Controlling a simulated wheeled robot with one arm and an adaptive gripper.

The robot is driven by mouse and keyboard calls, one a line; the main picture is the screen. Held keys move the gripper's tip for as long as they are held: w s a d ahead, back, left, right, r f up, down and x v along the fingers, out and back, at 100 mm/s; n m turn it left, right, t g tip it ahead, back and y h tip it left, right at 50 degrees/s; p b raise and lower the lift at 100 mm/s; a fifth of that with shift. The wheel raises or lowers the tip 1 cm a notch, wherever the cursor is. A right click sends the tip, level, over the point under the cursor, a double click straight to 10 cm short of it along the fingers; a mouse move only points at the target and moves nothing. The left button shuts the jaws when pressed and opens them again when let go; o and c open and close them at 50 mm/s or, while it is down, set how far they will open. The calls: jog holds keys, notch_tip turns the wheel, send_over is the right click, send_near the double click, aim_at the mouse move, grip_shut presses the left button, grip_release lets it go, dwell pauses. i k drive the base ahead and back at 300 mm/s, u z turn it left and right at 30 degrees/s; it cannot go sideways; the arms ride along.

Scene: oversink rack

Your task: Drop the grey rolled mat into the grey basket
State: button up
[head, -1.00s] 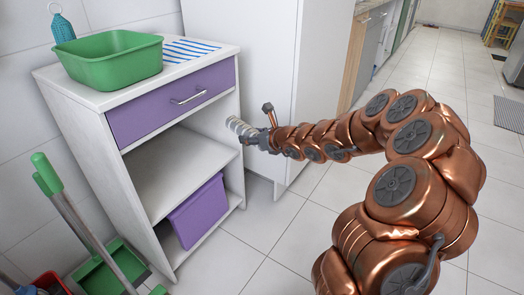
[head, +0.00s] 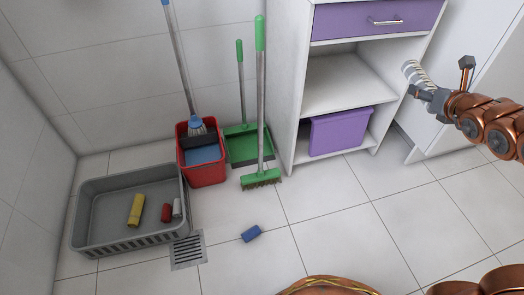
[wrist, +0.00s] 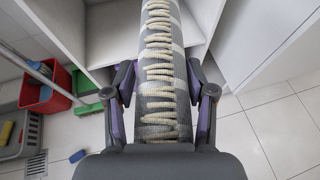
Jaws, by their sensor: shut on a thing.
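The grey rolled mat (head: 413,74) is a grey and cream striped roll. My gripper (head: 424,92) is shut on it and holds it in the air beside the white cabinet, at the right of the head view. In the wrist view the mat (wrist: 160,60) stretches forward between the two fingers of my gripper (wrist: 162,85). The grey basket (head: 128,244) stands on the floor at the left of the head view, well apart from my gripper. It holds a yellow roll (head: 136,210), a red one (head: 166,212) and a small light grey one (head: 177,207).
A red bucket (head: 208,172), a green dustpan (head: 240,152) and a green broom (head: 262,180) stand between basket and white cabinet (head: 290,90). A purple box (head: 340,132) sits on its low shelf. A blue roll (head: 251,233) lies on the floor near a drain (head: 188,250). Floor in front is mostly clear.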

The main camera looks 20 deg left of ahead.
aim_at(145, 216)
jog(key=u, duration=4.3)
jog(key=k, duration=1.5)
jog(key=z, duration=0.9)
jog(key=i, duration=1.65)
